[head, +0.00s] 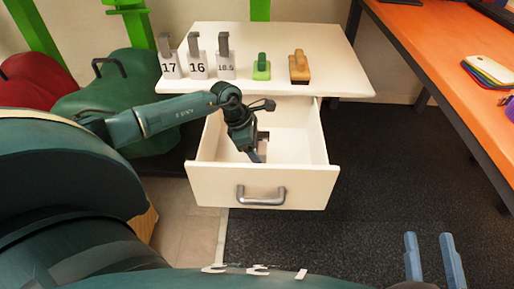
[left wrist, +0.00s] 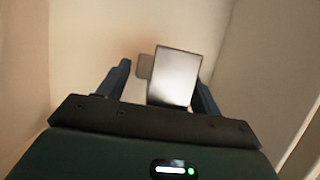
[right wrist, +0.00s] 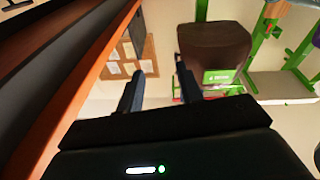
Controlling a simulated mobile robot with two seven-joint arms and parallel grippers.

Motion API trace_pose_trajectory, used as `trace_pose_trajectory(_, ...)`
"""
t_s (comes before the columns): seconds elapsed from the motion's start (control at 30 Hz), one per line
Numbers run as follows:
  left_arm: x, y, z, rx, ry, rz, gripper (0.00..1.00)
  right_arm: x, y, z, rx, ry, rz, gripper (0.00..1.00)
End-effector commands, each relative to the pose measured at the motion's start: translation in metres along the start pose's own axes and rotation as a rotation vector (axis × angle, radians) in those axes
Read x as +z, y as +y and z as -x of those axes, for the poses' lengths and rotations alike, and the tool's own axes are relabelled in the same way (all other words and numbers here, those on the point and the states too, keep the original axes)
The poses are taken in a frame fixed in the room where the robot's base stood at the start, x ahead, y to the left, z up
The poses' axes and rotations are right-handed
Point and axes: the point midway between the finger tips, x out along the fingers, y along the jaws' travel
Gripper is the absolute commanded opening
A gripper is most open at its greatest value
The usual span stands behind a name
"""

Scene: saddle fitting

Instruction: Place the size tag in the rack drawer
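The rack drawer (head: 262,180) is pulled open below the white top. My left gripper (head: 256,156) reaches down inside it. In the left wrist view my left gripper (left wrist: 163,82) has its fingers apart. A grey metallic block (left wrist: 176,76), seemingly the upright handle of a size tag, stands between them, close to the right finger and with a gap to the left one. A small brownish patch shows beside it; the tag's number is hidden. In the head view a small greyish piece (head: 263,138) shows beside the gripper. My right gripper (head: 432,259) is open and empty at the bottom right.
On the white rack top (head: 290,38) stand tags marked 17 (head: 169,70), 16 (head: 197,66) and 18.5 (head: 226,66), with a green block (head: 261,68) and a tan block (head: 299,68). An orange table (head: 440,50) is at the right. Green and red saddles stand at the left.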

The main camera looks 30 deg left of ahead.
Motion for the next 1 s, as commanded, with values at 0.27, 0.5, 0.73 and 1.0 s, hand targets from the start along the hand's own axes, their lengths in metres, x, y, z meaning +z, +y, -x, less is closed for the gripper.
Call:
trace_pose_trajectory(0.27, 0.000, 0.000, 0.000, 0.000, 0.000, 0.000, 0.71, -0.001, 0.000, 0.000, -0.001, 0.002, 0.001, 0.36)
trace_pose_trajectory(0.5, 0.002, 0.001, 0.025, 0.004, 0.001, 0.000, 0.71, -0.012, 0.002, -0.002, 0.000, 0.008, 0.026, 0.36)
trace_pose_trajectory(0.73, 0.002, 0.001, 0.075, 0.004, 0.002, -0.001, 0.71, -0.009, 0.004, 0.002, 0.005, -0.029, 0.073, 0.36)
trace_pose_trajectory(1.0, 0.001, 0.000, 0.116, 0.002, 0.001, 0.000, 0.71, -0.004, 0.005, 0.006, 0.009, -0.056, 0.106, 0.36)
